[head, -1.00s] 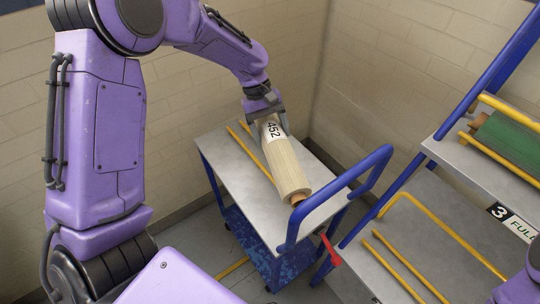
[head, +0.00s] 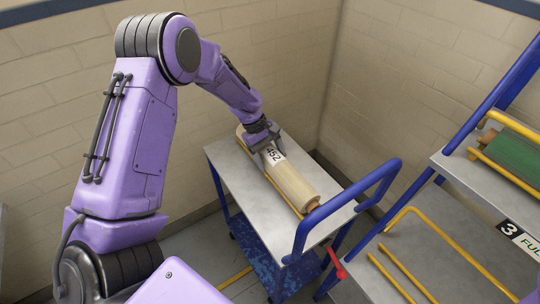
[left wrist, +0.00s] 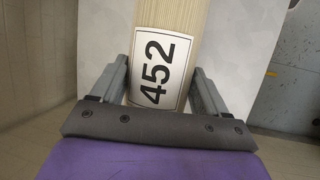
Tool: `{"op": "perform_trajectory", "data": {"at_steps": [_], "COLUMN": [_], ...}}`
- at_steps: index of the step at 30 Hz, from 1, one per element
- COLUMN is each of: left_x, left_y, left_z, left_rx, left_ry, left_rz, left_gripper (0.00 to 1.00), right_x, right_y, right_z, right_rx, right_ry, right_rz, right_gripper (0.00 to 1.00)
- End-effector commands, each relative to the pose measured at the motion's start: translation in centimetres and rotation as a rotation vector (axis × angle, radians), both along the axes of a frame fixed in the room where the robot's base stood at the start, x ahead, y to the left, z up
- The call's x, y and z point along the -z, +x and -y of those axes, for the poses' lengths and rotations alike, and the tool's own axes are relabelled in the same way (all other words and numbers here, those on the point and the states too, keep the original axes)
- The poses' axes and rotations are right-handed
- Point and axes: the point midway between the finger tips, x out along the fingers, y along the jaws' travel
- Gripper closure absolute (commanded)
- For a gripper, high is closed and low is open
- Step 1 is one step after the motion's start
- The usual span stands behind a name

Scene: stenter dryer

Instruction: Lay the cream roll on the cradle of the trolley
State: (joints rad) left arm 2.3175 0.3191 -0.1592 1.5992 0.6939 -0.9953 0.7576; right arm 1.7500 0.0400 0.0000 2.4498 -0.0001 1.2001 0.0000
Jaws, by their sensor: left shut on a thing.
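The cream roll (head: 291,184) has a white label reading 452 and lies lengthwise along the trolley top (head: 225,165). My left gripper (head: 270,151) is shut on it, with one finger on each side of the label in the left wrist view (left wrist: 158,92). A yellow rail of the trolley's cradle (head: 270,182) shows along the roll's left side; the other rail is hidden, seemingly by the roll. The roll is over the cradle, but I cannot tell whether it rests on the rails. My right gripper is out of view.
The trolley's blue handle (head: 342,200) rises at its near right end. A stepped rack at right has yellow rails (head: 440,240), a FULL sign marked 3 (head: 519,236) and a green roll (head: 512,152). A red lever (head: 337,263) sticks out between them. Walls stand close behind.

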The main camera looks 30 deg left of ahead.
Motion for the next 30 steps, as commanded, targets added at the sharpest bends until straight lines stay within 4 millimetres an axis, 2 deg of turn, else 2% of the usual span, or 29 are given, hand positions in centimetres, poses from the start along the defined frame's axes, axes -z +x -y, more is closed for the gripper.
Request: {"op": "perform_trajectory", "data": {"at_steps": [5,6,7,8,17,20,27,30], "left_x": [0.2,0.3,0.3,0.3,-0.4,-2.1,-7.8,-9.5], "left_y": [0.0,0.0,0.0,0.0,0.0,0.1,0.0,-0.1], "left_z": [0.0,0.0,0.0,0.0,-0.1,-0.9,-3.5,-4.3], "left_rx": [0.001,0.001,0.001,0.001,0.001,0.001,0.001,0.001], "left_ry": [0.000,0.000,0.000,0.000,0.001,0.000,0.000,0.000], "left_rz": [0.001,0.000,0.000,0.000,0.001,0.004,0.004,0.001], "left_gripper": [0.84,0.16,0.06,0.00,0.00,0.00,0.00,0.00], "right_x": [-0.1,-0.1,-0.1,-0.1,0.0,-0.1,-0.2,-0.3], "right_y": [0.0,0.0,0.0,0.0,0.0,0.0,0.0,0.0], "right_z": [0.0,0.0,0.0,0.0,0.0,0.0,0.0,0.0], "right_rx": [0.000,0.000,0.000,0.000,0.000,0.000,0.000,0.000], "right_ry": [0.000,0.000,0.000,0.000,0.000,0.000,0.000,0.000], "right_rz": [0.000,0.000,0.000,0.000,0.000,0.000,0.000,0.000], "right_gripper": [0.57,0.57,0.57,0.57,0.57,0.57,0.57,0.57]}}
